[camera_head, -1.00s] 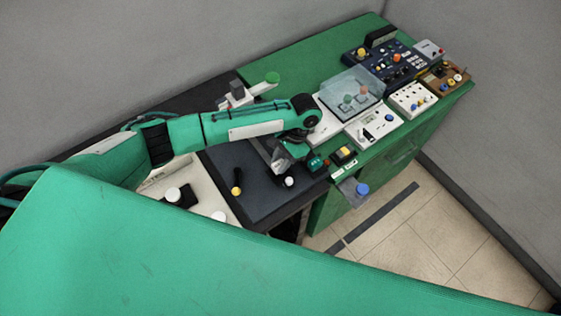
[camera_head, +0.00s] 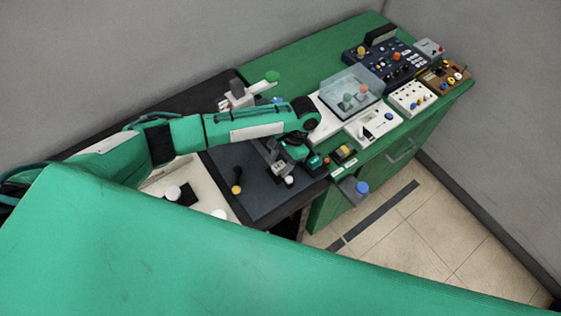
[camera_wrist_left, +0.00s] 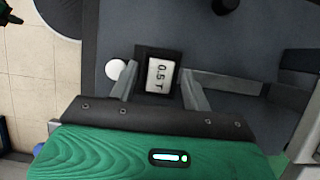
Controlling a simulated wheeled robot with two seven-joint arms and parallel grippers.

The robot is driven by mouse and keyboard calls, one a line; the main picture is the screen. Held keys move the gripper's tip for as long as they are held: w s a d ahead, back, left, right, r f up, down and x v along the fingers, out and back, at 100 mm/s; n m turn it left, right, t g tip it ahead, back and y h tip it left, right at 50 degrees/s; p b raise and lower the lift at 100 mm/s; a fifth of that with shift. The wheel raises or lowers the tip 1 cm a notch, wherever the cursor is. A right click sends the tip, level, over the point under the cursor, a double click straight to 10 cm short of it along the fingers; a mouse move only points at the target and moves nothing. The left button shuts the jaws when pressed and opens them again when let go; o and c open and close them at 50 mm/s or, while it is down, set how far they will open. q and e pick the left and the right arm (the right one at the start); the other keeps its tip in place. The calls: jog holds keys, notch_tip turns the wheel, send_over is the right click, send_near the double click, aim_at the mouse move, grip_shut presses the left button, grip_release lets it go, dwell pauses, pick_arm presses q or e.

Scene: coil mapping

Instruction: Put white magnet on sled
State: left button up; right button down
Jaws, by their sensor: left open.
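A dark square block with a white label reading "0.5 T" (camera_wrist_left: 160,76) lies between the fingers of my left gripper (camera_wrist_left: 158,84) in the left wrist view; it appears to be the white-labelled magnet. The fingers are open on either side of it, and I cannot tell whether they touch it. In the head view my left gripper (camera_head: 281,172) points down over the dark mat (camera_head: 222,167), and it mostly hides the block. A grey rail-like part (camera_wrist_left: 230,83) runs right of the block in the wrist view; I cannot tell whether it is the sled. My right gripper is not in view.
A white round knob (camera_wrist_left: 115,68) is close to the left finger. A black-and-yellow handle (camera_head: 237,183) stands on the mat. A pale tray (camera_head: 204,204) is at left. A clear-covered box (camera_head: 352,92) and control panels (camera_head: 378,127) crowd the green bench at right.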

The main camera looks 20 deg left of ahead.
pick_arm(q)
jog(key=b+v, duration=0.2)
jog(key=v, duration=1)
jog(key=shift+f, duration=0.1)
